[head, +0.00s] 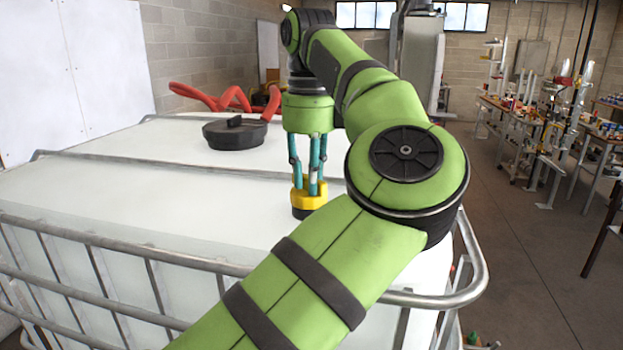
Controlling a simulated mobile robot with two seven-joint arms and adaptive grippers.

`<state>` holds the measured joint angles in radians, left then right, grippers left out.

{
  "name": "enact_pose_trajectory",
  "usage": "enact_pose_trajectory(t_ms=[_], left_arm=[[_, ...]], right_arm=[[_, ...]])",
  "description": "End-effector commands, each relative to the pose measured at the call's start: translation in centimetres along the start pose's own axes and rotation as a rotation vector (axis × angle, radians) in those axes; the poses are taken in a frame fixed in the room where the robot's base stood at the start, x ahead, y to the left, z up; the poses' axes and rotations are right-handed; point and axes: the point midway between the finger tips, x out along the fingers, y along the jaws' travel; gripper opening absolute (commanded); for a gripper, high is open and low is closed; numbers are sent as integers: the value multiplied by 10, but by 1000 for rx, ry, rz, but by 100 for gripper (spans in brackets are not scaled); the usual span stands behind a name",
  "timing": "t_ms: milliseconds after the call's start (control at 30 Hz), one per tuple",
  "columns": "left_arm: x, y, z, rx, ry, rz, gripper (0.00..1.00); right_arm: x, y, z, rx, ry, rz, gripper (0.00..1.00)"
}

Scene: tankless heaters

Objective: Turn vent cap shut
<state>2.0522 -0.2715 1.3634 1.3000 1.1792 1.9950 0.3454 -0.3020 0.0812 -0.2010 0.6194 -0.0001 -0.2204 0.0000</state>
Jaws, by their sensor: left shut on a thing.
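The vent cap (309,203) is small and yellow with a dark base. It stands upright on top of a large white tank (190,190), near the right side of the tank top. My left gripper (309,180) points straight down from above, its teal fingers shut around the yellow cap. The fingertips partly cover the cap's upper part, and its turned angle cannot be read. My right gripper is not in view.
A large black lid (235,136) and a red hose (230,98) lie on the tank top behind and left of the cap. Metal cage bars (120,240) run along the tank's edges. Cluttered workbenches (510,108) stand at the right, with open floor between.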

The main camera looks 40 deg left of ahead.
Motion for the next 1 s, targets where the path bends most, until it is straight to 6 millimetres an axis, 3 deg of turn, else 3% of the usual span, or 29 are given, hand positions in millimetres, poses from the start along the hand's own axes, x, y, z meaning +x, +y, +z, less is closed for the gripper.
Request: enact_pose_trajectory(t_ms=[1000], left_arm=[[3, 3, 6, 887, 5, 2, 0]], right_arm=[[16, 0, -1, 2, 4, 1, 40]])
